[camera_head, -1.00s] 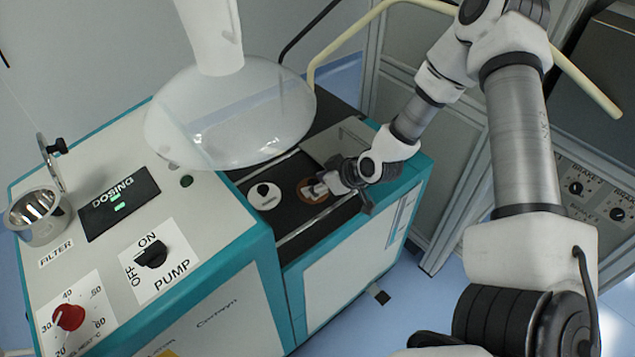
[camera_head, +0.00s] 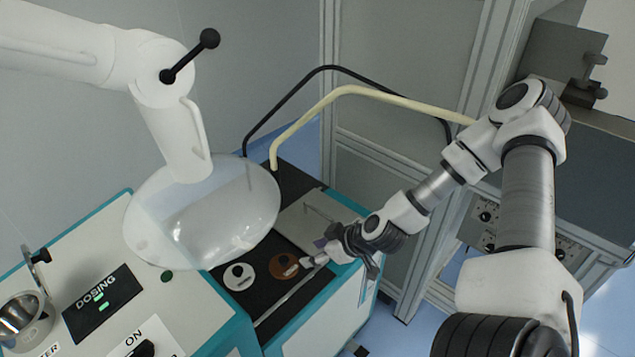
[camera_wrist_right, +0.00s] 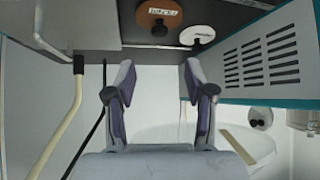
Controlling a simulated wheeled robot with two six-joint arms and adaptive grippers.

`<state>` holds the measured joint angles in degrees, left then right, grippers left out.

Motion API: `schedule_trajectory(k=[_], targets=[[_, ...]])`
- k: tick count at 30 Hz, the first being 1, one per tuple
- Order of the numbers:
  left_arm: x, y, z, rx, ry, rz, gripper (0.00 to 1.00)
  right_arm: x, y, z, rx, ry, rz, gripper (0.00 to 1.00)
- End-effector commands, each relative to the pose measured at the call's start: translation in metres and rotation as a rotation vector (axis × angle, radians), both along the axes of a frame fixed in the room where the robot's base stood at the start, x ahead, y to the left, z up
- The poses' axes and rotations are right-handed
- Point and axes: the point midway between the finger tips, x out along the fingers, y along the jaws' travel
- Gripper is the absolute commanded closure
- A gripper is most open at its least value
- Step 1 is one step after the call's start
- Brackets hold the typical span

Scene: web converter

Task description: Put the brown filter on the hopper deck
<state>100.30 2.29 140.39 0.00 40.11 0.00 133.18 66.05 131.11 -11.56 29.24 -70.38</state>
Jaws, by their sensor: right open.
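The brown filter (camera_head: 284,265), a round disc with a dark knob, lies flat on the dark deck (camera_head: 272,301) of the teal-edged machine. It sits right of a similar white disc (camera_head: 239,277). My right gripper (camera_head: 314,260) is just right of the brown filter, open and empty; contact cannot be told. In the right wrist view the brown filter (camera_wrist_right: 160,14) is at the top, beyond the open fingers (camera_wrist_right: 158,82), with nothing between them. I cannot tell which surface is named the hopper deck. My left gripper is not in view.
A clear dome (camera_head: 205,212) on a white jointed arm (camera_head: 165,90) hangs over the machine, left of the discs. A grey plate (camera_head: 312,221) lies behind them. Cream (camera_head: 350,91) and black bent rails stand behind. A metal cup (camera_head: 22,315) is at far left.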

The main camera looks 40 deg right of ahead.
Motion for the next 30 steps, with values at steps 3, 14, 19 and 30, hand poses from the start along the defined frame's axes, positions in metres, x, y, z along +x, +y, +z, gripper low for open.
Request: schedule_trajectory(k=[3,14,19,30], targets=[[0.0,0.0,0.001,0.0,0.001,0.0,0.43,-0.008,0.007,-0.008,0.0,0.058,-0.005,0.46],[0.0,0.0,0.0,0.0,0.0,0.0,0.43,-0.134,0.098,-0.104,-0.06,0.646,-0.232,0.46],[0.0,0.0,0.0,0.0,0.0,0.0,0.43,-0.186,0.122,-0.125,-0.108,0.77,-0.33,0.46],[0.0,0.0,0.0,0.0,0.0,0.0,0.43,-0.193,0.125,-0.127,-0.112,0.784,-0.354,0.46]])
